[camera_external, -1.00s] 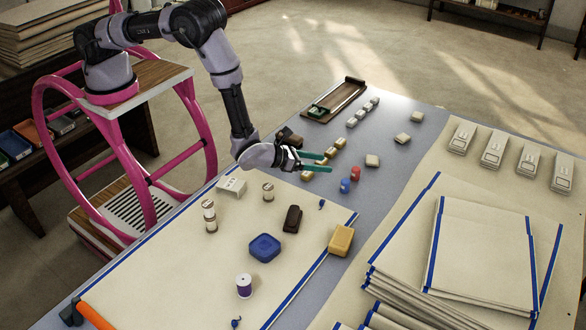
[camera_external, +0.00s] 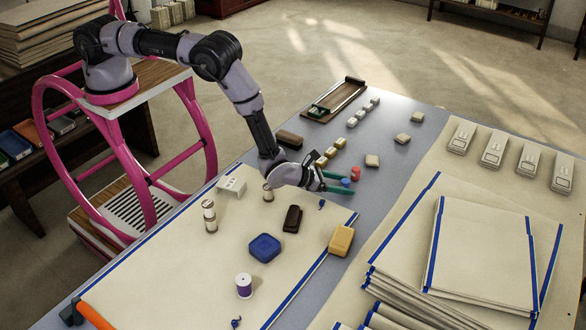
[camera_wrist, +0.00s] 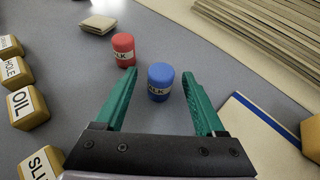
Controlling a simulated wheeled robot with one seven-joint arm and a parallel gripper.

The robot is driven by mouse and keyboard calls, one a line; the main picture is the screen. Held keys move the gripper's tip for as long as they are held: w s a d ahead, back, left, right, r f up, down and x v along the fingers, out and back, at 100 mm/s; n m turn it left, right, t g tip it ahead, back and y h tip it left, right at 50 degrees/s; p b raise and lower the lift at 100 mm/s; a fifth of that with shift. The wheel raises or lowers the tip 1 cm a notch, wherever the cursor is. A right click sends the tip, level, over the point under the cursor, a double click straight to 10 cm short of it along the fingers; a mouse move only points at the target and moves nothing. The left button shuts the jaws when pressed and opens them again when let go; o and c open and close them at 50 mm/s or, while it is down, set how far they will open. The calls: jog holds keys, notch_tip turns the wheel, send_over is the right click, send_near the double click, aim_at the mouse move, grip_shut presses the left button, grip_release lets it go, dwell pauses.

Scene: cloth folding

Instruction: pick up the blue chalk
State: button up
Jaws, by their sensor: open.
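The blue chalk (camera_wrist: 160,82) is a small upright blue cylinder with a pale label ending in "LK". In the external view it (camera_external: 346,182) stands on the grey table near my fingertips. My gripper (camera_wrist: 160,74) is open, with its two green fingers on either side of the blue cylinder in the wrist view. A gap shows on both sides, and nothing is held. In the external view my gripper (camera_external: 350,185) is low over the table, pointing right. A red cylinder (camera_wrist: 123,49) with a similar label stands close beyond the left fingertip.
Small labelled blocks (camera_wrist: 29,108) line the left of the wrist view. A flat beige block (camera_wrist: 98,24) lies beyond the red cylinder. A cream cloth with a blue edge (camera_wrist: 254,130) is at right. A yellow block (camera_external: 341,240) and blue square piece (camera_external: 264,248) sit nearer the camera.

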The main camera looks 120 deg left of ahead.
jog(key=shift+w+a+f, duration=0.2)
jog(key=shift+w+a, duration=0.15)
jog(key=shift+w, duration=0.05)
grip_shut()
jog(key=shift+r, duration=0.1)
